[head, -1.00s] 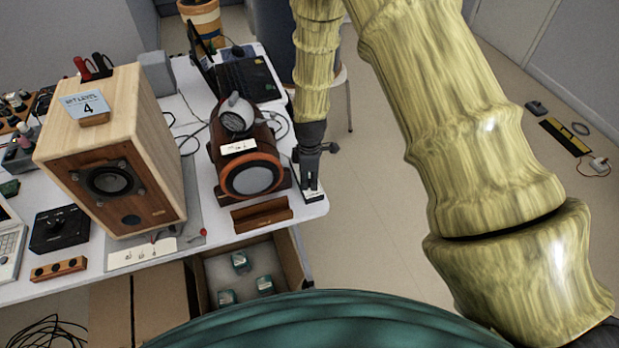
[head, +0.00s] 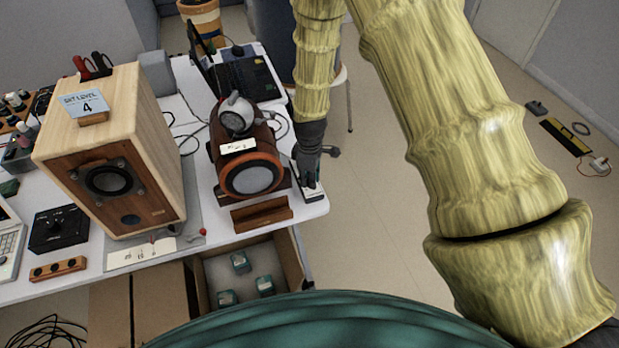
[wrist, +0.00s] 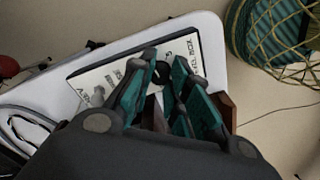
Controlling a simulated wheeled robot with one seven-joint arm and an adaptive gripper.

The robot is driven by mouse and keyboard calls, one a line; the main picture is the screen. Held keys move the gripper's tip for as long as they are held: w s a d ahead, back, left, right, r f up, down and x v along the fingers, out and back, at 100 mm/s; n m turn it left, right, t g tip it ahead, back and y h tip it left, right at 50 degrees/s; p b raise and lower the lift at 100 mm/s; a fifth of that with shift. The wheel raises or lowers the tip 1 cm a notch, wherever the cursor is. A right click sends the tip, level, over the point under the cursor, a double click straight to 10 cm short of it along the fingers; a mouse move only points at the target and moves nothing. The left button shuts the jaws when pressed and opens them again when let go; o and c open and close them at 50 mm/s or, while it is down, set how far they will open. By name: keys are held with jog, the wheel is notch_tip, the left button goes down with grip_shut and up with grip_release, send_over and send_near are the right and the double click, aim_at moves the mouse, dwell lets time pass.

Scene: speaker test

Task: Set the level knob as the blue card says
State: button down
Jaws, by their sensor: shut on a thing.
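The blue card (head: 84,104) stands on top of the wooden speaker and reads "SET LEVEL 4". My gripper (head: 309,184) points down at the small level box (head: 313,195) at the table's right corner. In the wrist view the box's white face (wrist: 96,84) shows printed marks, partly covered by the fingers. My gripper (wrist: 160,88) is shut on the dark level knob (wrist: 154,103), which is mostly hidden between the teal finger pads. The knob's setting cannot be read.
The wooden speaker (head: 150,150) stands left on the table. An orange-rimmed cylindrical speaker (head: 252,177) and a wooden block (head: 262,213) are close left of my gripper. An open carton (head: 285,250) is below the table edge.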

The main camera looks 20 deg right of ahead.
jog(key=c, duration=1.3)
grip_release()
notch_tip(320, 180, up, 12)
